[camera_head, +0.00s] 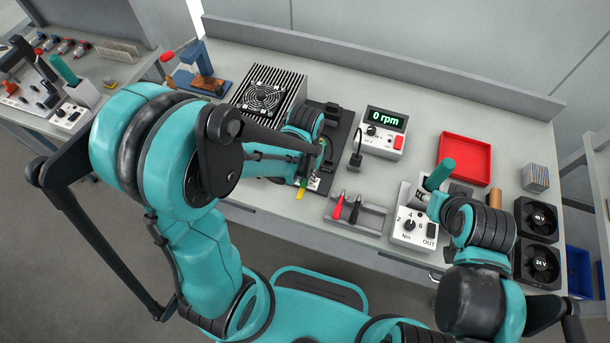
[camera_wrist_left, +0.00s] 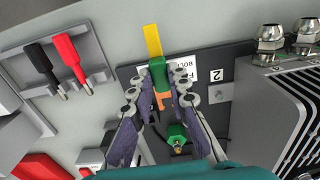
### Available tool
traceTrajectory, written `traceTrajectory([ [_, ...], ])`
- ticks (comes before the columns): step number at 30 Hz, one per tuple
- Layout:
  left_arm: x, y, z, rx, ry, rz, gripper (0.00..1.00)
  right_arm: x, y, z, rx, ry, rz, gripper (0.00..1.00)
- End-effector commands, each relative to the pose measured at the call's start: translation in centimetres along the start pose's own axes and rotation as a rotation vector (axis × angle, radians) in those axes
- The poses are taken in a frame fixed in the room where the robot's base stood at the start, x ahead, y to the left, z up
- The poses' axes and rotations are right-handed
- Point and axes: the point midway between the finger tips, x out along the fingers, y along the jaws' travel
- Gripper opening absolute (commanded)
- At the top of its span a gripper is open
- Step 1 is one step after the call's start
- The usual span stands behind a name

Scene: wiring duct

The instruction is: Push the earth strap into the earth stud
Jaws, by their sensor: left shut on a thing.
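The earth strap shows in the wrist view as a green piece (camera_wrist_left: 157,74) with a yellow tail (camera_wrist_left: 152,40) and a copper-coloured end (camera_wrist_left: 164,101). My left gripper (camera_wrist_left: 160,84) is shut on the green piece, with one finger on each side. A green block with a brass tip (camera_wrist_left: 177,138), which looks like the earth stud, stands apart from the copper end on the dark plate. In the head view the strap's yellow tail (camera_head: 301,194) shows at the plate's front edge, and my left arm hides most of the plate. My right gripper cannot be made out; only my right arm shows.
A finned heatsink with a fan (camera_head: 264,95) stands left of the plate (camera_head: 345,124). A holder with red and black probes (camera_head: 356,214) is in front right. A 0 rpm meter (camera_head: 384,131), a red tray (camera_head: 465,158) and a torque unit (camera_head: 411,228) stand further right.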

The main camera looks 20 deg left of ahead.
Motion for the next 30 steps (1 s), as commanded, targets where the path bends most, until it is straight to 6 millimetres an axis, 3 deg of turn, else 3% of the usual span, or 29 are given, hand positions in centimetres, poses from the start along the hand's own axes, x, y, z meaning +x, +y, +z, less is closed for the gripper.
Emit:
traceTrajectory([
  [18, 0.1, 0.0, -4.9, -0.001, 0.0, 0.001, 0.0, 0.7, 0.0, 0.5, 0.0, 0.0, 0.0, 0.4],
  [30, 0.0, 0.0, -5.8, 0.0, 0.0, 0.001, 0.0, 0.7, 0.0, 0.5, 0.0, 0.0, 0.0, 0.4],
])
